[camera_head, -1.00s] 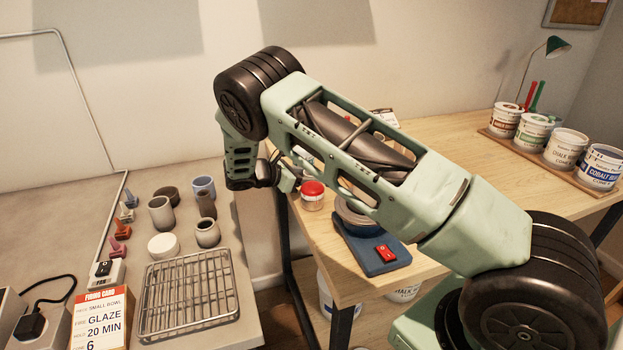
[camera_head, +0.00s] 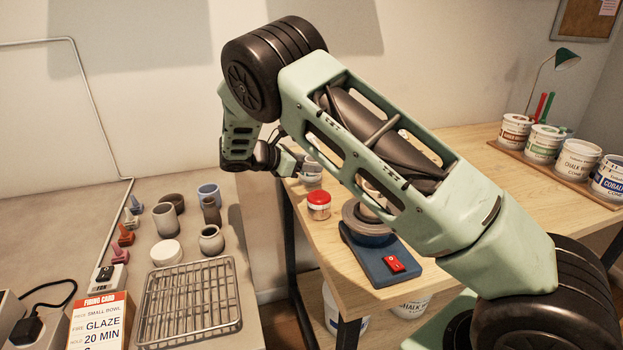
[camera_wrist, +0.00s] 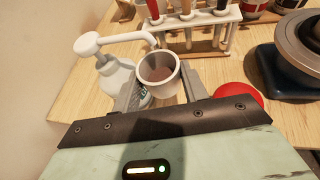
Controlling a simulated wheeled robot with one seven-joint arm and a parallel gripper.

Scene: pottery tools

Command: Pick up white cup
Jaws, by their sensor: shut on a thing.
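The white cup (camera_wrist: 157,68) sits between the two fingers of my gripper (camera_wrist: 163,88) in the wrist view. It is upright or slightly tilted, with its open mouth and darker inside showing. My gripper is shut on it. In the head view the cup (camera_head: 311,172) shows at the tip of my gripper (camera_head: 298,166), above the wooden table behind the red-lidded jar. I cannot tell whether its base touches the table.
A white pump bottle (camera_wrist: 117,80) stands close left of the cup, its spout reaching behind the cup. A tool rack (camera_wrist: 200,22) is behind. A red-lidded jar (camera_head: 318,206) and a blue pottery wheel (camera_head: 378,250) are close by. Glaze tubs (camera_head: 577,160) stand far right.

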